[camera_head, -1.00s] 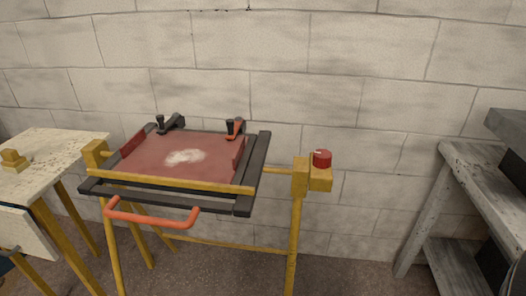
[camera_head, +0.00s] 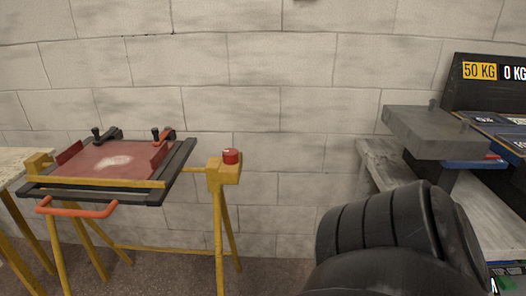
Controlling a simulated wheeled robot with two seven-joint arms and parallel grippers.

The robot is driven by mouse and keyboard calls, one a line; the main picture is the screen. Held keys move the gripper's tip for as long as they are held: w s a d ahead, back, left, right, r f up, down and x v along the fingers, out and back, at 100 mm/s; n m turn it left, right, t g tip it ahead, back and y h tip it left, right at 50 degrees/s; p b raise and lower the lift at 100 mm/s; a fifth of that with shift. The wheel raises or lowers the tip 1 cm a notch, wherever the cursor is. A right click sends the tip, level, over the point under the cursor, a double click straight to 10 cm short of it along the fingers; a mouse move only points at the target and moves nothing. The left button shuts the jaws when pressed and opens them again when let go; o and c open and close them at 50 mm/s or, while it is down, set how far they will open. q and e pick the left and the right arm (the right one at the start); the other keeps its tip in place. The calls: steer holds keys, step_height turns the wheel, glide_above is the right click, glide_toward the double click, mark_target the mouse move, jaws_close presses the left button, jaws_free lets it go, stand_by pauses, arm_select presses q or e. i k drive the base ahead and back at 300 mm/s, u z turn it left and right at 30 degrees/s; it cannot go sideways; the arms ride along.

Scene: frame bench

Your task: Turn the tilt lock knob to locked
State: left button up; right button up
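The red tilt lock knob (camera_head: 231,157) sits on a yellow block at the right end of the frame bench. The bench's tilting bed (camera_head: 112,161) is dark red with a pale worn patch, inside a dark frame with an orange-red handle (camera_head: 77,209) at its front. Two small clamps stand at its back edge. I cannot read the knob's setting. A dark ribbed part of my own arm fills the lower right, well to the right of the knob. Neither gripper shows in the picture.
A light worktable stands at the left edge. At the right are a grey wooden bench (camera_head: 378,160), a thick grey slab (camera_head: 430,131) and a dark board (camera_head: 489,84) marked 50 KG and 0 KG. A block wall closes the back.

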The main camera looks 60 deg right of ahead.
mark_target(231, 156)
steer(key=z, duration=1.05)
steer(key=i, duration=0.4)
steer(key=u, duration=0.2)
